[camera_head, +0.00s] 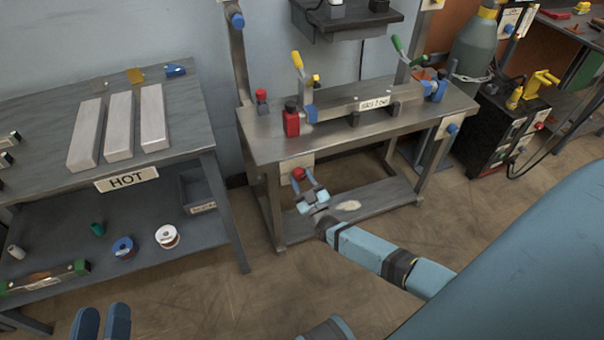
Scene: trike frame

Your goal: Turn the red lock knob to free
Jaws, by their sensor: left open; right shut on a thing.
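The red lock knob (298,173) sits on a pale plate (287,164) at the front left leg of the metal fixture table (262,150). My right gripper (305,183) reaches in from the right and is shut on the knob. Its fingers partly cover the knob, and the knob's turn angle is too small to read. My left gripper (102,322) is low at the bottom left edge, its two fingers apart and empty, far from the knob.
On the fixture table are a red block (291,121), a labelled bar (372,104) and yellow and green-handled clamps. A bench marked HOT (127,180) with pale bars stands at left. A gas cylinder (474,45) and a dark machine (497,130) stand at right. Floor between is clear.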

